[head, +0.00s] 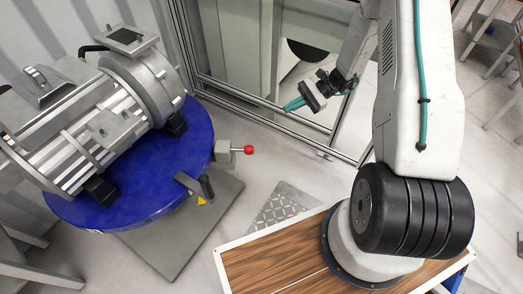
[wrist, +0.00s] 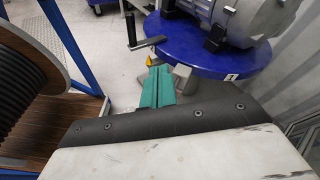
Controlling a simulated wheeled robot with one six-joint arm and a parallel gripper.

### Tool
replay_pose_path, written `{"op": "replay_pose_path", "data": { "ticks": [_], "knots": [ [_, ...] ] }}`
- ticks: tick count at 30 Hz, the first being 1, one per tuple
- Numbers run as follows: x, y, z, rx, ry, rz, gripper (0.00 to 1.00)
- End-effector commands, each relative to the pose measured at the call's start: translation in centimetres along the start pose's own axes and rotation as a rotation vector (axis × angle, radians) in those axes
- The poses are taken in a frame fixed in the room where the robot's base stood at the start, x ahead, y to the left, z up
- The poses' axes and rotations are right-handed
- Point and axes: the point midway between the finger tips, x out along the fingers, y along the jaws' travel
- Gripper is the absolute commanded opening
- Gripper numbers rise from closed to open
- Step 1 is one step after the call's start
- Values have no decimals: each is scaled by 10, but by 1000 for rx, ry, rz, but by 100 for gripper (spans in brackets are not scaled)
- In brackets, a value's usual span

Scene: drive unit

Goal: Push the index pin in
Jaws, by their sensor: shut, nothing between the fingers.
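The index pin (head: 248,150) appears to be the short rod with a red ball knob. It sticks out to the right from a grey block (head: 225,151) at the edge of the blue round table (head: 150,195). How deep it sits in the block I cannot tell. My gripper (head: 292,104) has teal fingers, shut and empty, raised to the upper right of the red knob and apart from it. In the wrist view the shut fingers (wrist: 157,86) point toward the blue table (wrist: 225,60). The red knob does not show there.
A grey motor-like unit (head: 115,105) lies on the blue table. A black handle (head: 207,186) stands at the table's front edge, near a yellow pointer (head: 201,201). A framed glass panel (head: 240,60) stands behind. Floor (head: 285,165) right of the knob is clear.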

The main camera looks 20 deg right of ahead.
Motion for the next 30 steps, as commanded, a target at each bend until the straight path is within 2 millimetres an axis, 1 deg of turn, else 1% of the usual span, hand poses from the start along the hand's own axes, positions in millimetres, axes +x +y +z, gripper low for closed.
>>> {"op": "replay_pose_path", "data": {
  "ticks": [1, 2, 3, 5, 6, 9, 12, 15, 18, 21, 30],
  "knots": [
    [2, 11, -29, 51, -31, -57, 0],
    [3, 16, -44, 75, -46, -90, 0],
    [4, 22, -63, 108, -65, -135, 0],
    [7, 34, -91, 154, -91, -201, 0],
    [10, 42, -109, 185, -109, -244, 0],
    [17, 63, -147, 250, -144, -339, 0],
    [25, 82, -175, 300, -169, -412, 0],
    [30, 94, -192, 331, -184, -461, 0],
    [33, 100, -201, 348, -192, -486, 0],
    [34, 102, -204, 351, -193, -494, 0],
    [35, 101, -203, 351, -193, -492, 0]
  ]
}}
